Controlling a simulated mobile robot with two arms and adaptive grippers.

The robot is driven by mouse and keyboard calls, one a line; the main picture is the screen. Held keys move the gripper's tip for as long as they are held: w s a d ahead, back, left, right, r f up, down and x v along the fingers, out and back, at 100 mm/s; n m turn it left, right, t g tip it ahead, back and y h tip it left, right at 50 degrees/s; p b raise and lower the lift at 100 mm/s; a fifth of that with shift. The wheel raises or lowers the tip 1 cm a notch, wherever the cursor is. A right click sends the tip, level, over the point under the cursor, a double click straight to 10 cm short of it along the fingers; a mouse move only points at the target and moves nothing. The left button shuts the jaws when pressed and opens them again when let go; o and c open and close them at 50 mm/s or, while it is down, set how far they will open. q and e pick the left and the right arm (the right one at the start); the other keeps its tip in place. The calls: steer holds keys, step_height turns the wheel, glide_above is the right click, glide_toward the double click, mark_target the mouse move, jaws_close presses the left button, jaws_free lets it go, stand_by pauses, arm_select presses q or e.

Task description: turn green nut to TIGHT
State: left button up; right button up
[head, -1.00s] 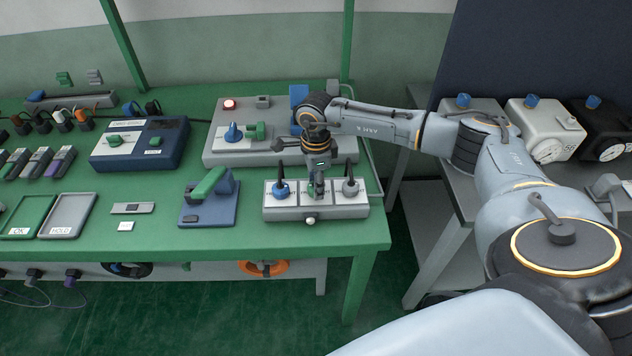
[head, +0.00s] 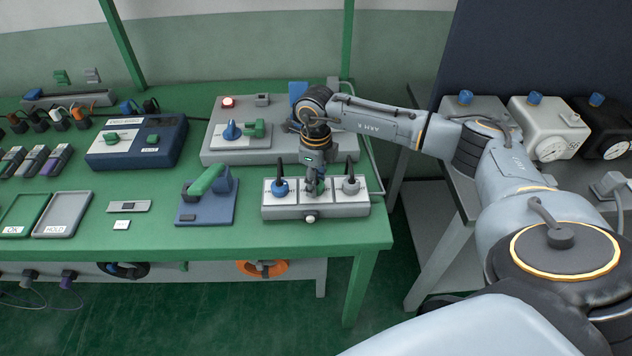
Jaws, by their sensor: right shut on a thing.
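A grey box (head: 315,213) near the table's front right edge carries three white panels. A blue nut (head: 281,187) sits on the left panel and a grey nut (head: 350,186) on the right panel, each with a dark upright lever. The green nut (head: 317,190) is on the middle panel, mostly hidden under my right gripper. My right gripper (head: 315,183) points down from above and is shut on the green nut. The panel lettering is too small to read. My left gripper is not in view.
A grey fixture (head: 222,156) with a lit red button stands behind the box. A blue fixture with a green lever (head: 207,183) stands to its left. White and black gauge boxes (head: 545,143) stand on the right bench.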

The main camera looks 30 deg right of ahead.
steer(key=m, duration=0.3)
steer(key=shift+m+b, duration=0.35)
steer(key=shift+m, duration=0.05)
steer(key=m, duration=0.3)
steer(key=shift+m, duration=0.3)
steer(key=m, duration=0.3)
steer(key=shift+m+b, duration=0.3)
steer(key=shift+m, duration=0.1)
steer(key=m, duration=0.3)
steer(key=m+p, duration=0.1)
steer(key=m, duration=0.5)
steer(key=shift+r+m, duration=0.1)
steer(key=shift+m, duration=0.3)
steer(key=m, duration=0.3)
steer(key=shift+m+p, duration=0.3)
steer(key=shift+p, duration=0.05)
steer(key=shift+w+m+p, duration=0.1)
steer(key=shift+m+p, duration=0.4)
steer(key=shift+m, duration=1.4)
